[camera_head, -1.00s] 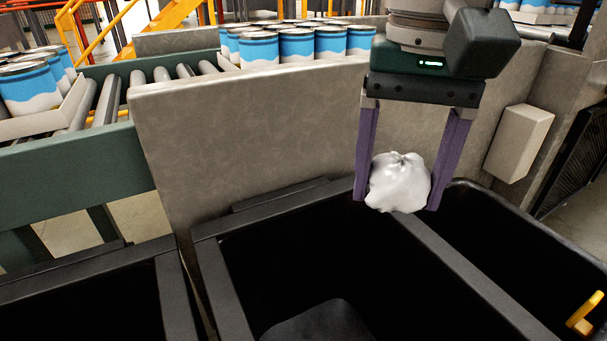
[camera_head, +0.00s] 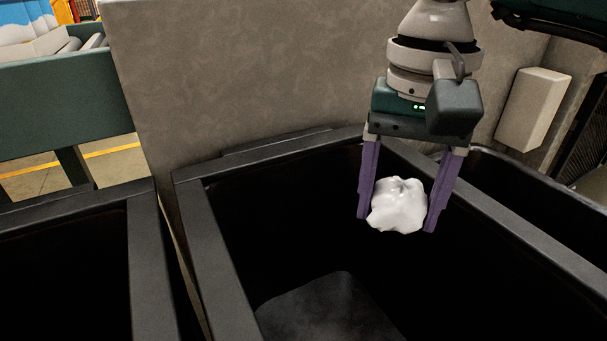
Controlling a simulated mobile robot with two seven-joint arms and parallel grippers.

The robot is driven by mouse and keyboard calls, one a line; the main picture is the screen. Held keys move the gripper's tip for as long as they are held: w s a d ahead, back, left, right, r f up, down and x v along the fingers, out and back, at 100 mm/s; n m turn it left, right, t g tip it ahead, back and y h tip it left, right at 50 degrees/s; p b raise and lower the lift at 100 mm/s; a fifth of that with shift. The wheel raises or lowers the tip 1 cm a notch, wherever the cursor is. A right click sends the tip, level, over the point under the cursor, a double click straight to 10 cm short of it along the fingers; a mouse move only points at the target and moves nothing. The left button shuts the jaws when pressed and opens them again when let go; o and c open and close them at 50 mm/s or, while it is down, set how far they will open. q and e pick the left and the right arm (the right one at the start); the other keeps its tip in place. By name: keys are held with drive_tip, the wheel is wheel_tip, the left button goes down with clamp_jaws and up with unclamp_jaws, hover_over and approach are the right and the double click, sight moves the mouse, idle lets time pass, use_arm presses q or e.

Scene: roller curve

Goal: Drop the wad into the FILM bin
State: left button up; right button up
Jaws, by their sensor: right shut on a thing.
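A crumpled white wad (camera_head: 398,206) is held between the two purple fingers of my right gripper (camera_head: 397,214). The gripper points down and is shut on the wad. In the picture the wad lies over the opening of the middle black bin (camera_head: 215,255), near its right rim. The inside of this bin is dark, with a grey patch low in it. No label shows on any bin, so I cannot tell which is the FILM bin. My left gripper is not in view.
Another black bin (camera_head: 143,260) stands at the left, and a third (camera_head: 545,195) at the right. A grey panel (camera_head: 250,80) rises behind the middle bin. A green conveyor frame (camera_head: 65,100) is at the upper left. A pale box (camera_head: 533,108) is fixed at the right.

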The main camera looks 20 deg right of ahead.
drive_tip(key=shift+f, duration=0.65)
drive_tip(key=o, duration=1.3)
wheel_tip(320, 180, up, 10)
drive_tip(key=shift+r+p, duration=0.1)
drive_tip(key=shift+p, duration=0.7)
